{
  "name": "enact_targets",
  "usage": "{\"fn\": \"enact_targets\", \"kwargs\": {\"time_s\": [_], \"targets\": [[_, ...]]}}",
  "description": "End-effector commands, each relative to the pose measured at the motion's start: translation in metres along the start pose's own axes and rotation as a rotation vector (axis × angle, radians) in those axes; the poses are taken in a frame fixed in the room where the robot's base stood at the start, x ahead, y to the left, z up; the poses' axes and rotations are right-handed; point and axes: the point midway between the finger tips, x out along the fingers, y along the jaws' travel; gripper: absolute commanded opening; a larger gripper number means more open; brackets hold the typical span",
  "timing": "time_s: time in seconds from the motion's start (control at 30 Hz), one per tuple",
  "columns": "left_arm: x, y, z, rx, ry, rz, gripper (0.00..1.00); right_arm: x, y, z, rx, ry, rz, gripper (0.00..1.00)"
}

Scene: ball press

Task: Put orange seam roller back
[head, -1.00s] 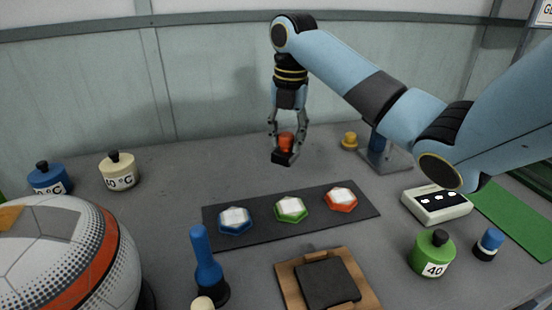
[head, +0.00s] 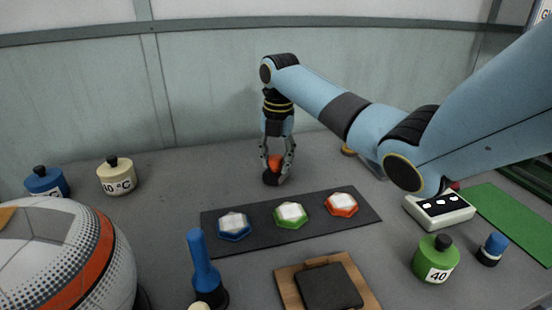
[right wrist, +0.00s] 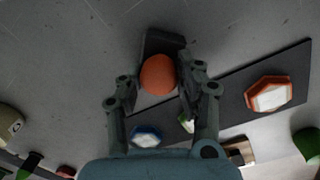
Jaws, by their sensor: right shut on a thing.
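The orange seam roller (head: 275,161) has an orange top and a black base. It is between the fingers of my right gripper (head: 277,165), which is shut on it. It is low over the grey table, behind the dark mat; I cannot tell whether its base touches the table. In the right wrist view its round orange top (right wrist: 158,75) shows between the fingers, with the dark base beyond. My left gripper is not in view.
The dark mat (head: 222,218) carries blue, green and red hexagonal pieces. A blue-handled tool (head: 203,265), a wooden board (head: 291,291) and a green weight (head: 436,261) stand in front. A large ball (head: 60,255) fills the left.

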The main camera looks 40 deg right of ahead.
Motion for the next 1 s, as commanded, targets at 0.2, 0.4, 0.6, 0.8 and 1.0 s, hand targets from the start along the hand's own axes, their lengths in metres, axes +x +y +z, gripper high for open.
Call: {"fn": "enact_targets", "kwargs": {"time_s": [0.2, 0.4, 0.6, 0.8, 1.0], "targets": [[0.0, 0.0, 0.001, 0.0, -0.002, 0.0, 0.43, 0.001, 0.0, 0.0, 0.0, 0.001, -0.001, 0.58], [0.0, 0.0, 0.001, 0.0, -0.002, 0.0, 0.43, 0.001, 0.0, 0.0, 0.0, 0.001, 0.0, 0.58], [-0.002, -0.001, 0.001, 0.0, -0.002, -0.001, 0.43, -0.011, 0.0, 0.001, 0.0, -0.001, 0.001, 0.58], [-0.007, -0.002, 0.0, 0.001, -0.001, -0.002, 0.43, -0.055, 0.001, 0.001, -0.001, -0.004, 0.004, 0.58], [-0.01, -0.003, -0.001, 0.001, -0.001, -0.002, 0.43, -0.097, 0.001, 0.001, 0.0, -0.002, 0.002, 0.58]]}}
